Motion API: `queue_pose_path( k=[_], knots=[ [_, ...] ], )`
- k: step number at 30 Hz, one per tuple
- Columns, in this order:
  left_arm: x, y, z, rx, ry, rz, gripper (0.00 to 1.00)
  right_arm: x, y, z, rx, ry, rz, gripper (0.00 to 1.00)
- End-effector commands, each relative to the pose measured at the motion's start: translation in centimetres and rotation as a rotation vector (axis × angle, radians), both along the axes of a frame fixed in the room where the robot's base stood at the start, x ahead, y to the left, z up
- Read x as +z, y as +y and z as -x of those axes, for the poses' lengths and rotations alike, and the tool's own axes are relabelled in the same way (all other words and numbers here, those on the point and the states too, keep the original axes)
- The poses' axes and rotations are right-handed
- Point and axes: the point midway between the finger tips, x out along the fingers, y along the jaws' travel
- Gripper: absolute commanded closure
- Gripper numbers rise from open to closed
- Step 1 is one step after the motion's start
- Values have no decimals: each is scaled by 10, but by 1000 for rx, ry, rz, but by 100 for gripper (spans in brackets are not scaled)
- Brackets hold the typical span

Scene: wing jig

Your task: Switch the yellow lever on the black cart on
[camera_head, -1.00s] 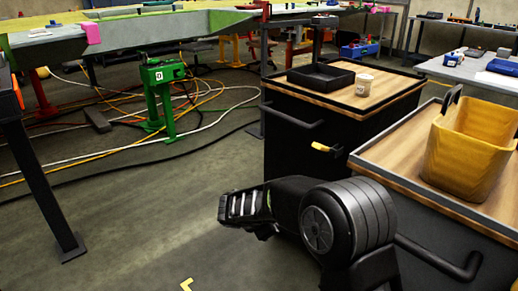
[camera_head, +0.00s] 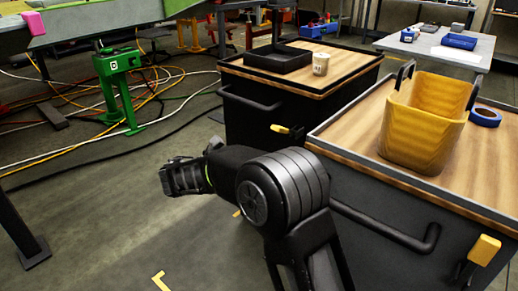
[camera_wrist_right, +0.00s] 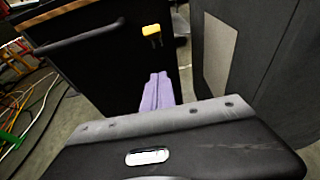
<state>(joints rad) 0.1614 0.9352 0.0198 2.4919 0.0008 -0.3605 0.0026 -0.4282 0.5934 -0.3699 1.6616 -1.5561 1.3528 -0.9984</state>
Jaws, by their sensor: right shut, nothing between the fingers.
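A yellow lever (camera_head: 282,129) sticks out from the side of the far black cart (camera_head: 262,113), near its right end. It also shows in the right wrist view (camera_wrist_right: 152,30), high on the dark cart side. A second yellow lever (camera_head: 484,250) sits on the nearer cart (camera_head: 390,215) at the lower right. My right gripper (camera_head: 168,179) is shut and empty, over open floor to the left of the carts and apart from both levers. In the right wrist view its fingers (camera_wrist_right: 158,92) point toward the cart side, below the lever. My left gripper is not in view.
The far cart carries a black tray (camera_head: 277,60) and a cup (camera_head: 320,64). The nearer cart carries a yellow bin (camera_head: 425,125) and a blue tape roll (camera_head: 485,116). Dark handle bars stick out from both carts. Cables and a green stand (camera_head: 120,85) are at the left.

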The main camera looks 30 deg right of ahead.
Motion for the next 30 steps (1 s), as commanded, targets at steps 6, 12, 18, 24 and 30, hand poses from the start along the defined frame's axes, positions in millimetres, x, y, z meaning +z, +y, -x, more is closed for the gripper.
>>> queue_pose_path(
  k=[6,12,18,24,30],
  knots=[
    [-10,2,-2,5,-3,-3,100,-11,-27,-8,-2,0,0,100],
    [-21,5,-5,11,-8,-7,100,-22,-65,-18,-4,0,1,100],
    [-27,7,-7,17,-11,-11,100,-15,-93,-28,-2,-6,-2,100],
    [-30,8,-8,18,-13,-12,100,4,-103,-31,-1,-2,-1,100],
    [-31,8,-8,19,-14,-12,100,9,-105,-32,0,0,0,100]
  ],
)
